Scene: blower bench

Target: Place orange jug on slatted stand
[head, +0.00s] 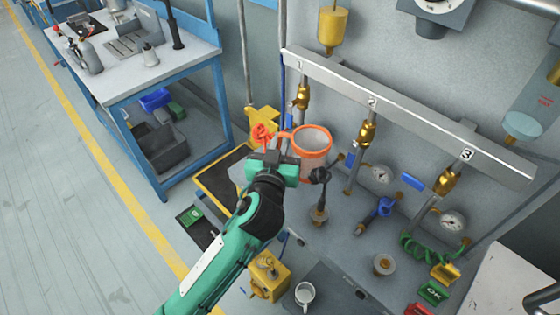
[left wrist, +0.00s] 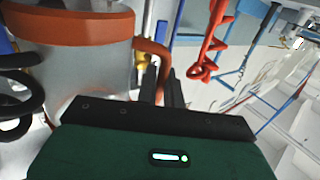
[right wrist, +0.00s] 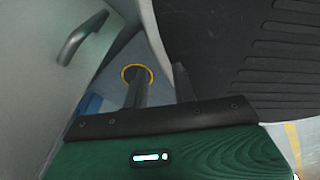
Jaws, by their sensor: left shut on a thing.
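The orange jug (head: 313,168) has a clear body with an orange rim and handle. It appears upright in the head view, in front of the wall with numbered pipes. My left gripper (head: 282,148) is shut on its handle, on the jug's left side. In the left wrist view the jug (left wrist: 85,70) fills the left, with the handle at the fingertips (left wrist: 164,88). I cannot tell whether its base touches anything. I cannot pick out the slatted stand with certainty. My right gripper (right wrist: 160,88) shows only in the right wrist view, fingers apart and empty.
Red valve handle (head: 262,132) and yellow fixture stand just left of the jug. A black flexible hose end (head: 319,175) is close on its right. A white mug (head: 305,293) and yellow block (head: 270,275) are below. A blue-framed bench (head: 160,70) stands back left; the floor (head: 60,200) is clear.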

